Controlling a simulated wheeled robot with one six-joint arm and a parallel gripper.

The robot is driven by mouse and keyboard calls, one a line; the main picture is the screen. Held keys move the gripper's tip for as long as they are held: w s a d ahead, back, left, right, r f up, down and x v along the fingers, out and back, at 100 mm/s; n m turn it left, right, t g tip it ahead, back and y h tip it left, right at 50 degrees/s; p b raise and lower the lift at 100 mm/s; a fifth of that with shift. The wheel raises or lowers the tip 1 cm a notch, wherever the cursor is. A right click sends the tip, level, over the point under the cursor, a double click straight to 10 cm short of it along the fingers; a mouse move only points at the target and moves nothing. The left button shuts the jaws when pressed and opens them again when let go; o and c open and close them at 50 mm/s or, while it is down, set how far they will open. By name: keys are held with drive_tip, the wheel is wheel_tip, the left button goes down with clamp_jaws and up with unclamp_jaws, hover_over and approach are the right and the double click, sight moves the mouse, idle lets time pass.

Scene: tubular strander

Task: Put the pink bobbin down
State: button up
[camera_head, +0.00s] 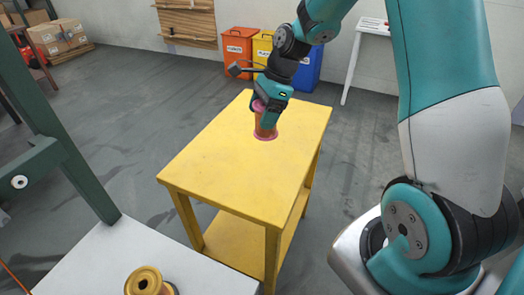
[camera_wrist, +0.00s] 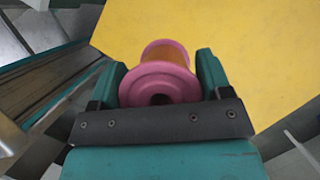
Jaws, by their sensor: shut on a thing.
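The pink bobbin (camera_head: 265,131) has pink flanges and an orange-copper winding. In the head view it is upright at the far part of the yellow table (camera_head: 228,171), its lower flange at the tabletop; I cannot tell if it touches. My gripper (camera_head: 268,112) is shut on the bobbin from above. In the wrist view the pink bobbin (camera_wrist: 160,82) sits between the two teal fingers of my gripper (camera_wrist: 161,84), with the yellow tabletop (camera_wrist: 240,40) behind it. The fingers hide part of the bobbin in the head view.
The rest of the yellow tabletop is bare. A brass-coloured bobbin (camera_head: 145,281) stands on a light grey surface (camera_head: 95,262) at the bottom left, beside a green frame (camera_head: 62,145). Orange (camera_head: 238,45), yellow (camera_head: 262,48) and blue (camera_head: 308,66) bins stand behind the table.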

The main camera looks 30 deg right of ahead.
wheel_tip(320, 180, down, 14)
drive_tip(key=shift+f+p, duration=0.25)
drive_tip(key=shift+p, duration=0.1)
drive_tip(key=shift+f, duration=0.15)
drive_tip(key=o, duration=1.3)
drive_tip(key=shift+o, duration=0.2)
